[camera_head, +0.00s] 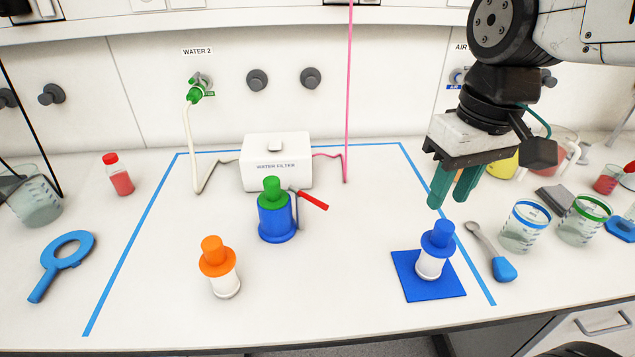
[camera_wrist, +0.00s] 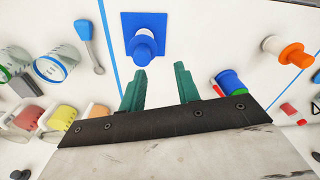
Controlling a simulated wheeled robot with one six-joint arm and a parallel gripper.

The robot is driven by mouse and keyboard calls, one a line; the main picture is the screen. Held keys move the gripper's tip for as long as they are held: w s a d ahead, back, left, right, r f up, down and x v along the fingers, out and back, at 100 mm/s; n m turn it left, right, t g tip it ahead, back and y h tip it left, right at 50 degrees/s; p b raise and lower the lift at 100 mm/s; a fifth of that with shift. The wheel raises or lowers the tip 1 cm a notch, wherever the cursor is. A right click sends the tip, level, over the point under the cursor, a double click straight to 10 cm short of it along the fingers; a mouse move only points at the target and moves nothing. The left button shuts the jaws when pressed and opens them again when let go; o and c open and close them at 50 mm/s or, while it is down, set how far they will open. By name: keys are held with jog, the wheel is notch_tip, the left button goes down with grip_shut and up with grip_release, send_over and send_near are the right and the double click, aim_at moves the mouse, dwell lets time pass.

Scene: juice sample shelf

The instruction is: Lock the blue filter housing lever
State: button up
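The blue filter housing (camera_head: 277,222) stands upright in front of the white water filter box (camera_head: 276,175). A green cartridge (camera_head: 272,188) sits in its top. The red lever (camera_head: 313,200) sticks out to the right from the housing's upper side, sloping slightly down at its tip. In the wrist view the housing (camera_wrist: 238,88) and part of the lever (camera_wrist: 218,90) show at the right, partly hidden by my gripper's body. My gripper (camera_head: 448,204) is open and empty, fingers down, to the right of the housing and above the table. Its parted fingers also show in the wrist view (camera_wrist: 161,68).
A white bottle with a blue top (camera_head: 434,254) stands on a blue mat (camera_head: 416,284) near my gripper. An orange-topped bottle (camera_head: 217,261) stands front left of the housing. A spoon (camera_head: 492,255) and beakers (camera_head: 525,228) lie to the right. The table between housing and mat is clear.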

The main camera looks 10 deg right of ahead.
jog(key=w+a+n+g, duration=0.1)
jog(key=w+a+n, duration=0.2)
jog(key=w+a, duration=0.35)
jog(key=n+g+y, duration=0.1)
jog(key=n, duration=0.2)
send_near(317, 200)
jog(key=f, duration=0.5)
jog(key=a+f, duration=0.1)
jog(key=f, duration=0.1)
jog(key=shift+s+f, duration=0.3)
jog(key=shift+s, duration=0.1)
jog(key=shift+c, duration=0.3)
grip_shut()
